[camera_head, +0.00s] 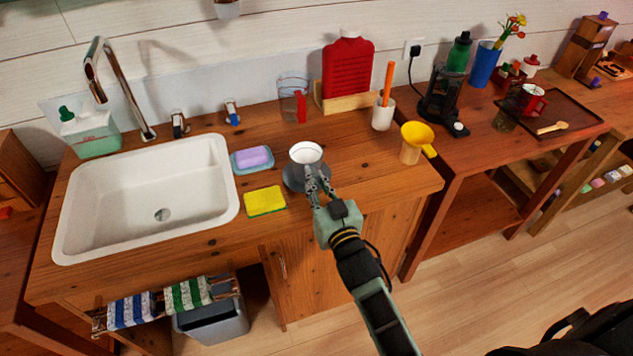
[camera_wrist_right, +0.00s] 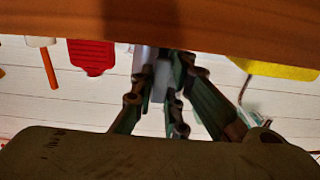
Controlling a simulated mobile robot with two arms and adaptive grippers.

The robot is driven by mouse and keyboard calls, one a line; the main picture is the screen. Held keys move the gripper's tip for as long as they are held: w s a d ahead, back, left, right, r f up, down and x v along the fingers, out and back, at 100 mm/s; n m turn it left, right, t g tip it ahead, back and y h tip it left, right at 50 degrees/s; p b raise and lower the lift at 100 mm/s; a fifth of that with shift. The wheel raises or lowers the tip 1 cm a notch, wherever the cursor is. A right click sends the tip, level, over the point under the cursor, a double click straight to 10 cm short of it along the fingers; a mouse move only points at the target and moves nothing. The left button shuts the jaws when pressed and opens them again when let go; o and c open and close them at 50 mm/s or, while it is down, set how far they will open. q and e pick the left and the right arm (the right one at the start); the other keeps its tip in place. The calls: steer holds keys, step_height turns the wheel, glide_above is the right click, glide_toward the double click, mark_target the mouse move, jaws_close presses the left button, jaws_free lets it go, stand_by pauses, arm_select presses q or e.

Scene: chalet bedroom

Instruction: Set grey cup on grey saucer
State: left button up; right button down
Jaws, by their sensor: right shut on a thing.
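The grey cup (camera_head: 306,153), with a white inside, is upright at the front of the counter, right of the sink. My right gripper (camera_head: 318,182) reaches it from the front and is shut on it. The grey saucer (camera_head: 291,180) shows around and below the cup, partly hidden by cup and fingers. The cup is over the saucer; I cannot tell whether they touch. In the right wrist view, upside down, the fingers (camera_wrist_right: 157,95) close on a pale grey part of the cup (camera_wrist_right: 160,68). My left gripper is out of view.
A yellow sponge (camera_head: 265,201) and a purple soap on a blue dish (camera_head: 240,168) lie to the left, beside the white sink (camera_head: 75,215). Counter right of the saucer is clear.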

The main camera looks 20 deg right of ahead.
steer(key=c, duration=1.7)
jaws_free()
steer(key=shift+f, duration=0.1)
steer(key=shift+c, duration=0.2)
steer(key=s+b, duration=0.1)
steer(key=s, duration=1.1)
steer(key=shift+d, duration=0.3)
